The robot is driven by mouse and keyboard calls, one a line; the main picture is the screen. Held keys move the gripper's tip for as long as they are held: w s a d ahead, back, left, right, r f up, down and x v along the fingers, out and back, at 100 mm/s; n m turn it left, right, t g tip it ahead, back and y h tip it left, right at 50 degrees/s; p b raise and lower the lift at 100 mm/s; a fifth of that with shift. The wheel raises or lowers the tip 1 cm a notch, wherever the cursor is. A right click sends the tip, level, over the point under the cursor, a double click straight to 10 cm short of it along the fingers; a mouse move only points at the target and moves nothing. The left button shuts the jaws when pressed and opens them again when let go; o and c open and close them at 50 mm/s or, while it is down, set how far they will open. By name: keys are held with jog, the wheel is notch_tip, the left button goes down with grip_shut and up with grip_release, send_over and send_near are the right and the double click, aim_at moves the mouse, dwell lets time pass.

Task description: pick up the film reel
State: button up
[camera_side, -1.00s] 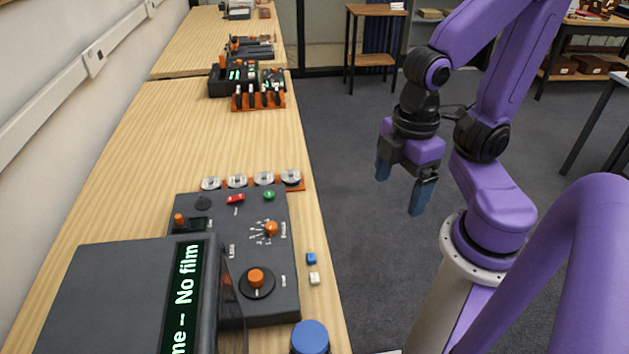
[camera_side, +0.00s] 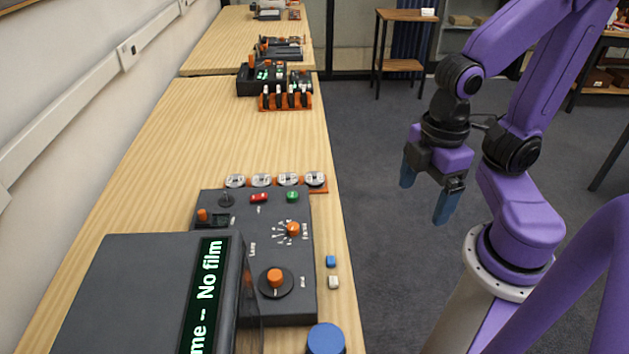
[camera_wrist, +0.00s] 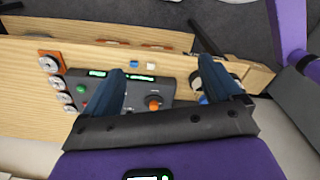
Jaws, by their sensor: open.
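Several small silver reel-like discs stand in a row on an orange rack at the far edge of the dark console; the rightmost disc (camera_side: 314,179) sits by the table's right edge. In the wrist view they line the left side, with the top disc (camera_wrist: 48,65) clearest. I cannot tell which one is the film reel. My gripper (camera_side: 426,192) is open and empty, with blue fingers pointing down, off the table's right edge and apart from the discs. In the wrist view the gripper's fingers (camera_wrist: 163,68) stand spread over the console, with the discs left of them.
The dark console (camera_side: 255,250) has orange knobs and red and green buttons. A box with a "No film" display (camera_side: 207,290) stands in front. A blue-topped round item (camera_side: 325,340) and two small blocks (camera_side: 332,272) lie near the edge. An orange rack (camera_side: 285,101) stands farther back.

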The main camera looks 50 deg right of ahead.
jog(key=w+a+n, duration=0.2)
jog(key=w, duration=0.7)
jog(key=n, duration=0.6)
send_over(316, 175)
notch_tip(316, 175, down, 6)
notch_tip(316, 175, down, 17)
jog(key=c, duration=1.2)
